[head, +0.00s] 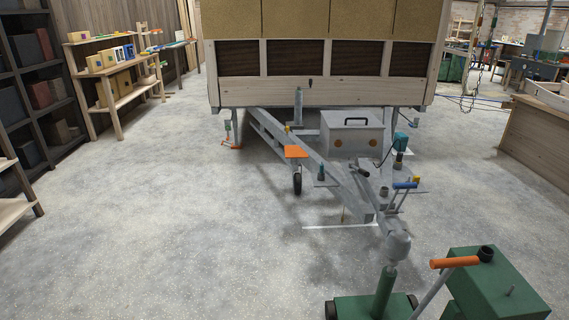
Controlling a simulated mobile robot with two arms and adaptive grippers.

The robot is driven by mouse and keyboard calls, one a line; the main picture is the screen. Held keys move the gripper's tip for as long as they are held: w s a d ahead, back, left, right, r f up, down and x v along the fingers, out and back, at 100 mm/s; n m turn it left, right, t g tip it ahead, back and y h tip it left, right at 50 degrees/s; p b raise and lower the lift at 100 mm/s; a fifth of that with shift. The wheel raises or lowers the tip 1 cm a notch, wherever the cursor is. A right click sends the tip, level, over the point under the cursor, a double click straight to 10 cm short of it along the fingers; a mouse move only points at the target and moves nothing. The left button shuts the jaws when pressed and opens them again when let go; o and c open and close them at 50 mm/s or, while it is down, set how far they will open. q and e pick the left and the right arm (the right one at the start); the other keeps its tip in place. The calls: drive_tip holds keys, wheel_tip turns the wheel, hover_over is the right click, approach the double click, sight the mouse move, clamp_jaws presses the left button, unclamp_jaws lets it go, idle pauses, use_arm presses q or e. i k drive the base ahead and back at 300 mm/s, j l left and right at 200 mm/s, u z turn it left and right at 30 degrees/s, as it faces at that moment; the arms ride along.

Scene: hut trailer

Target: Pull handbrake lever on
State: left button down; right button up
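The trailer's grey drawbar (325,180) runs toward me and ends in a rounded coupling head (397,245). Just behind the coupling, a raised lever with a blue grip (405,184) stands on thin grey rods. A shorter grey lever with a dark end (361,171) sits to its left, tilted. I cannot tell for sure which of the two is the handbrake lever. Neither of my grippers is in view, and nothing is touching either lever.
A green wheeled unit with an orange handle (454,262) stands under and right of the coupling. A grey box (351,140) sits on the drawbar before the wooden hut (300,87). Shelves (115,85) line the left; a wooden bench (535,140) stands right. The left floor is clear.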

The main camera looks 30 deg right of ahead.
sight(365, 173)
drive_tip(key=i+z, duration=0.35)
drive_tip(key=i, duration=0.2)
drive_tip(key=i+j+z, duration=0.2)
drive_tip(key=i+z, duration=0.15)
drive_tip(key=i, duration=0.15)
drive_tip(key=i+l+z, duration=0.15)
drive_tip(key=z, duration=0.3)
drive_tip(key=i+z, duration=0.3)
drive_tip(key=z, duration=0.2)
drive_tip(key=i+z, duration=0.25)
drive_tip(key=z, duration=0.2)
drive_tip(key=i+j+z, duration=0.1)
drive_tip(key=i+z, duration=0.15)
drive_tip(key=z, duration=0.25)
drive_tip(key=i+j+z, duration=0.2)
drive_tip(key=z, duration=0.25)
